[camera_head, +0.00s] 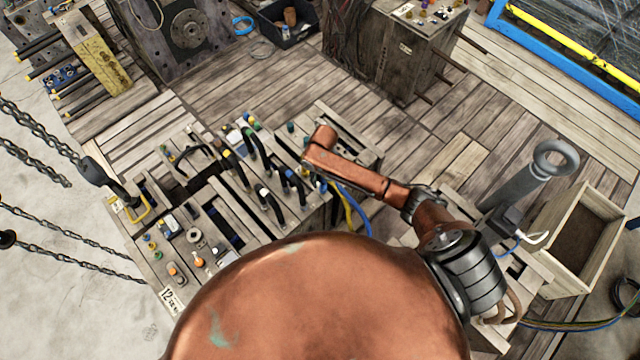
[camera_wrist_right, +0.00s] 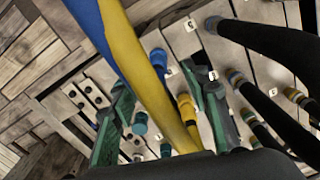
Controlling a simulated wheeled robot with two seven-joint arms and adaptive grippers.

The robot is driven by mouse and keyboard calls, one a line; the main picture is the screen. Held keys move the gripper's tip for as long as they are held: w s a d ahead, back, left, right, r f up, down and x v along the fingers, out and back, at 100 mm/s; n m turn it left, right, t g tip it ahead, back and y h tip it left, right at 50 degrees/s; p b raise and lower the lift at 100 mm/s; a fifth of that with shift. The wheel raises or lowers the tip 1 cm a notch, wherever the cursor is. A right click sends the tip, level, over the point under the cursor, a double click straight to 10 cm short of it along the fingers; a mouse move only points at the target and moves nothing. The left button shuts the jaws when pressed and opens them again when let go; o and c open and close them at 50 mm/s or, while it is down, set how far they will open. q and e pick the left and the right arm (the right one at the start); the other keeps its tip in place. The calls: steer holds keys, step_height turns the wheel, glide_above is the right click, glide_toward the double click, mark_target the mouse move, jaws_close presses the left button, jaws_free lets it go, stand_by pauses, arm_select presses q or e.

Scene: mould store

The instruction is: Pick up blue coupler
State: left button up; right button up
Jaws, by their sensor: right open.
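In the right wrist view, a blue coupler (camera_wrist_right: 158,60) stands on a pale board, just beyond the fingertips of my right gripper (camera_wrist_right: 167,92). More blue fittings lie lower, between the fingers: a blue cylinder (camera_wrist_right: 140,122) and a teal one (camera_wrist_right: 165,150). I cannot tell which of these is the task's coupler. The green fingers are spread apart and hold nothing. A yellow hose (camera_wrist_right: 150,75) passes across the view between them. My left gripper is not in view.
Black hoses (camera_head: 257,143) and several fittings crowd the wooden panel (camera_head: 168,290). Yellow and blue hoses (camera_head: 350,205) hang beside my right wrist. An open wooden crate (camera_head: 545,255) stands at right. Chains (camera_head: 40,160) hang at left. The plank floor behind is partly clear.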

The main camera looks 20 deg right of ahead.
mark_target(323, 182)
steer(key=shift+f, duration=0.75)
steer(key=shift+f+b, duration=0.4)
steer(key=shift+f, duration=0.45)
steer(key=f+b, duration=0.1)
steer(key=f, duration=0.3)
steer(key=shift+d+f, duration=0.2)
steer(key=shift+f, duration=0.3)
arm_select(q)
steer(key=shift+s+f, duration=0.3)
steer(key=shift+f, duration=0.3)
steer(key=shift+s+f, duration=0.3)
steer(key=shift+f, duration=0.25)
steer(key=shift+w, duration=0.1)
arm_select(e)
jaws_close()
